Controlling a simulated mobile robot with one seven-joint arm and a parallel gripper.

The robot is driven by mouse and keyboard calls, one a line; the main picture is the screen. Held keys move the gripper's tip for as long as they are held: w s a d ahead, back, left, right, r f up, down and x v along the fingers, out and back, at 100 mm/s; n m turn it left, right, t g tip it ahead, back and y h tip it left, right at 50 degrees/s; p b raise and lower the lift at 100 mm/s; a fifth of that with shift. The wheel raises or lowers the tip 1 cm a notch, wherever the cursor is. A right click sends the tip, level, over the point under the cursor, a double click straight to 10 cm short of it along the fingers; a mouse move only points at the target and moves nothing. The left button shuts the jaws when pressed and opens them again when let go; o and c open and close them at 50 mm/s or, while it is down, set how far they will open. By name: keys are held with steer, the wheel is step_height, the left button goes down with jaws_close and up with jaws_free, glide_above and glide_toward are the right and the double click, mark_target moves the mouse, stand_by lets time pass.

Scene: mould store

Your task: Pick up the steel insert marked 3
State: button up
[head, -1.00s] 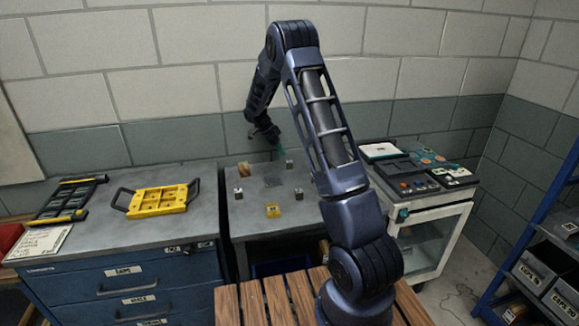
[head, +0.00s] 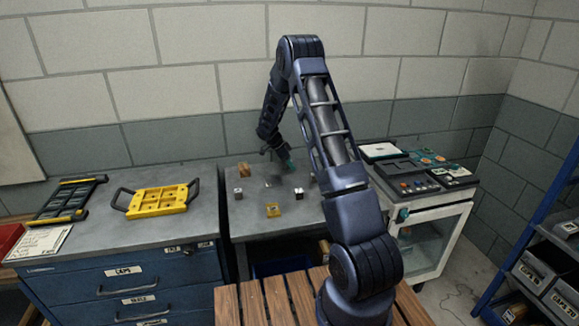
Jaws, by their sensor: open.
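Several small steel inserts stand on the grey middle table (head: 240,225). One insert (head: 238,194) is at the left, and another insert (head: 299,194) is at the right. A further one (head: 313,178) shows partly beside my arm. The marks on them are too small to read, so I cannot tell which is number 3. My gripper (head: 288,166), with green at its tip, is open and hangs low over the back of this table. It hides what lies directly behind it. I cannot see whether it touches anything.
A yellow block (head: 273,210) sits at the table's front and a brown block (head: 245,170) at its back left. A yellow tray with handles (head: 157,199) and a black rack (head: 70,200) lie on the left cabinet. A white cart (head: 440,225) with trays stands right. A wall is close behind.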

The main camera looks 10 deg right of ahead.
steer(key=shift+r, duration=0.1)
jaws_close()
